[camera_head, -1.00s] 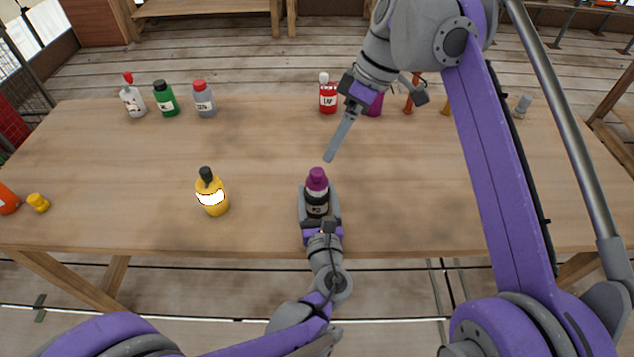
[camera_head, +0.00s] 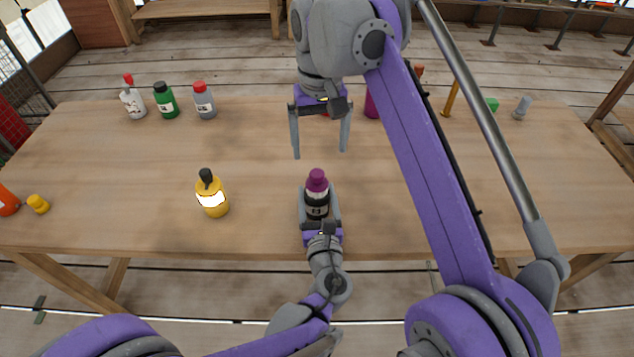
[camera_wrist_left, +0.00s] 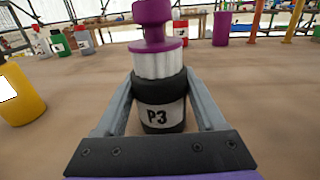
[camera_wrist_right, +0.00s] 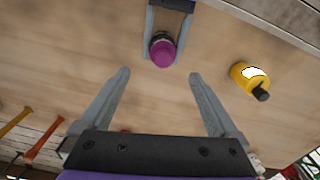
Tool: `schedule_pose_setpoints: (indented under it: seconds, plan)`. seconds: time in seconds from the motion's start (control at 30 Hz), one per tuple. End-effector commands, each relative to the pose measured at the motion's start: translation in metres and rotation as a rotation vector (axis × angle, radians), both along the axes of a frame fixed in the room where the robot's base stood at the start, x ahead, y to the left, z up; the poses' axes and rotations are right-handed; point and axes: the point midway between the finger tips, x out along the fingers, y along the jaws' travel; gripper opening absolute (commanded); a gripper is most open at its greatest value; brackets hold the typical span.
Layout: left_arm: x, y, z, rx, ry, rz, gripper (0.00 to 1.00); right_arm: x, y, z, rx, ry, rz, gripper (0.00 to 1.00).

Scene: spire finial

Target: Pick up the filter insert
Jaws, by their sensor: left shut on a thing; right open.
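A black P3-labelled body (camera_wrist_left: 158,115) stands upright near the table's front edge. Out of its top rises a white ribbed part with a purple flange and purple knob, which looks like the filter insert (camera_wrist_left: 157,60); the purple knob also shows in the head view (camera_head: 316,180). My left gripper (camera_head: 319,200) is shut on the black body, one finger on each side. My right gripper (camera_head: 321,154) is open and empty, fingers pointing down, behind and above the purple knob. In the right wrist view the purple knob (camera_wrist_right: 162,52) lies beyond my open fingers, apart from them.
A yellow bottle (camera_head: 212,198) stands left of the black body. White (camera_head: 133,102), green (camera_head: 166,103) and grey (camera_head: 204,103) bottles stand at the back left. A small yellow piece (camera_head: 38,204) lies far left. The tabletop between the yellow bottle and the black body is clear.

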Motion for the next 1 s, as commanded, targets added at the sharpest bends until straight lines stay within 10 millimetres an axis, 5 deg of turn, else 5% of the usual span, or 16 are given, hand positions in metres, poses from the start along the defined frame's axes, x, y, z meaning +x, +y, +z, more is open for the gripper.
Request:
schedule_pose_setpoints:
  seconds: [0.73, 1.0]
  plan:
    - [0.000, 0.000, 0.000, 0.000, 0.000, 0.000, 0.10, -0.002, 0.005, -0.088, 0.001, 0.000, 0.001, 0.96]
    - [0.000, 0.000, 0.000, 0.000, 0.000, 0.000, 0.10, -0.002, 0.005, -0.096, 0.001, 0.000, 0.002, 0.96]
